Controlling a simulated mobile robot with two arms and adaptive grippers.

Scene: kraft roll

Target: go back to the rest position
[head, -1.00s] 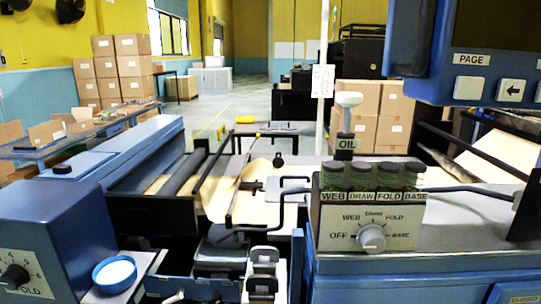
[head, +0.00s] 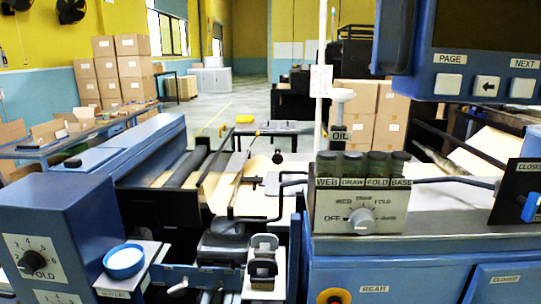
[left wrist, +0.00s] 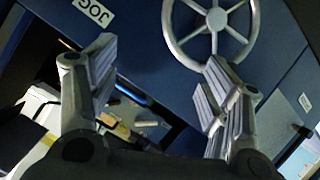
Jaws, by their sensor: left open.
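My left gripper (left wrist: 160,75) shows in the left wrist view. Its two ribbed grey fingers stand wide apart with nothing between them, so it is open. Behind the fingers are a dark blue panel, a spoked handwheel (left wrist: 207,27) at the top and a white JOG label (left wrist: 93,12). I cannot tell how far the fingers are from the wheel. Neither gripper shows in the head view, and my right gripper is in no view.
A blue machine fills the near part of the head view. It carries a selector dial (head: 361,220), several lidded jars, a FOLD knob (head: 32,260) and a blue dish (head: 124,262). A hanging console (head: 480,50) is at upper right. Open floor (head: 225,105) lies beyond.

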